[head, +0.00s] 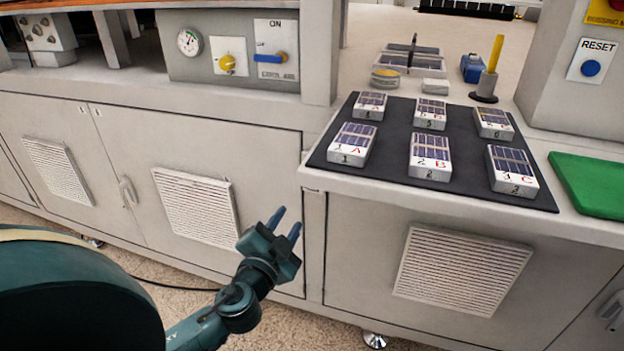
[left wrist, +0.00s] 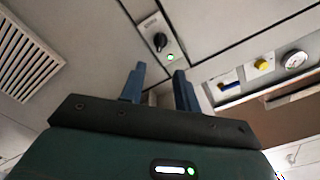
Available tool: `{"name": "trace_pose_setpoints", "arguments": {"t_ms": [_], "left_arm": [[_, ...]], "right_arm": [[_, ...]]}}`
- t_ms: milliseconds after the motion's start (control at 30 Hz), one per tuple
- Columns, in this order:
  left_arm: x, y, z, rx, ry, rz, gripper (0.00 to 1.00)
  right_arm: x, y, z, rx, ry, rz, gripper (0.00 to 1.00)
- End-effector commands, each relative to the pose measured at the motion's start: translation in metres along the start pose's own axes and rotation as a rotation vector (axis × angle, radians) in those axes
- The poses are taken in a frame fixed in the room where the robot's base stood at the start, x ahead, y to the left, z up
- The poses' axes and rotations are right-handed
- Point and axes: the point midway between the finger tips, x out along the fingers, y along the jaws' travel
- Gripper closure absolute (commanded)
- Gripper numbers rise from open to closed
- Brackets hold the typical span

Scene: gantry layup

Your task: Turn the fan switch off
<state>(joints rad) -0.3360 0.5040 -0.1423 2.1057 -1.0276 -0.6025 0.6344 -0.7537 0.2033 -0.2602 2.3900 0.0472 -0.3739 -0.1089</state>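I cannot make out this knob in the head view. My left gripper (head: 286,222) is in front of the lower cabinets, below the table's front edge. Its two blue fingers are apart with nothing between them; they also show in the left wrist view (left wrist: 159,72), just below the knob plate and apart from it. My right gripper is not in view.
A panel holds a gauge (head: 189,42), a yellow knob (head: 227,63) and a blue lever (head: 270,57). Numbered solar-cell blocks lie on a black mat (head: 390,183). Vented cabinets (head: 200,204) stand below. A blue RESET button (head: 591,67) is at right.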

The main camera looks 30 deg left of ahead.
Motion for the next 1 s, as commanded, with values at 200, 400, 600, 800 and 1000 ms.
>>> {"name": "trace_pose_setpoints", "arguments": {"t_ms": [200,400,600,800,1000], "left_arm": [[0.035,-0.002,-0.001,0.002,0.003,-0.003,0.68],[0.076,-0.002,-0.001,0.003,0.002,-0.005,0.68],[0.109,-0.002,0.000,0.001,0.001,-0.004,0.68],[0.125,-0.001,0.000,0.001,0.001,-0.002,0.68],[0.127,-0.001,0.000,0.001,0.000,-0.001,0.68]], "right_arm": [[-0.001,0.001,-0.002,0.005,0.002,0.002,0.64],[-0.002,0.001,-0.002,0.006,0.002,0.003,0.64],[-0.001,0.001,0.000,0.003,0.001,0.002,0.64],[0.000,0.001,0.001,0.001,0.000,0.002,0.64],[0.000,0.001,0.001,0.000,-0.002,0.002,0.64]]}}
